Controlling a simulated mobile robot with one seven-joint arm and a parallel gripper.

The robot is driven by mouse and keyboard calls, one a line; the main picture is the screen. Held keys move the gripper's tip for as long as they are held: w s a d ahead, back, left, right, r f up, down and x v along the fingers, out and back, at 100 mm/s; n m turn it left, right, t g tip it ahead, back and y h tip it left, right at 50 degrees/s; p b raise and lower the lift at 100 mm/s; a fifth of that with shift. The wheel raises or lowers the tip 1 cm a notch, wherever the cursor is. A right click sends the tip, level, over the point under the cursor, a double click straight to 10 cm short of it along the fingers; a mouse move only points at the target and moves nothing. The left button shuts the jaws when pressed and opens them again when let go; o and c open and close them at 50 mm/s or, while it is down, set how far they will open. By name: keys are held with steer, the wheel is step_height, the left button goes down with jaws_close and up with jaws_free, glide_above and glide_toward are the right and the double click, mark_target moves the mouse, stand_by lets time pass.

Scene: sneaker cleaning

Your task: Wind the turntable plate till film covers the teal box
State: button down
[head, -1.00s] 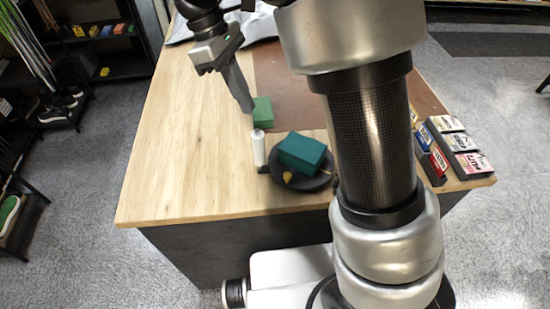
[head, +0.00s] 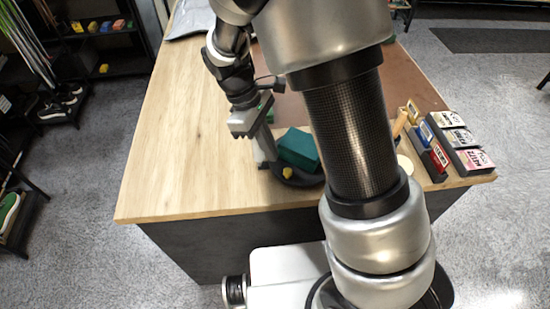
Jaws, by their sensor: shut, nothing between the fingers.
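The teal box (head: 299,147) sits on the round black turntable plate (head: 303,181) near the front of the table. A small yellow knob (head: 287,173) shows at the plate's front left. The white film roll (head: 257,154) stands at the plate's left, partly hidden by my gripper. My gripper (head: 270,157) is shut and empty, pointing down between the roll and the box, close to the plate's left rim. I cannot tell whether it touches the plate. No film is visible on the box's seen faces.
A green block (head: 265,104) is mostly hidden behind my gripper. Small boxes in dark racks (head: 455,160) stand at the table's right edge. The wooden tabletop (head: 180,150) is clear on the left. My arm hides the area right of the plate.

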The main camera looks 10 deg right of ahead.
mark_target(276, 175)
steer(key=shift+x, duration=1.85)
steer(key=shift+d, duration=0.1)
steer(key=shift+s+n, duration=0.2)
steer(key=shift+n, duration=0.1)
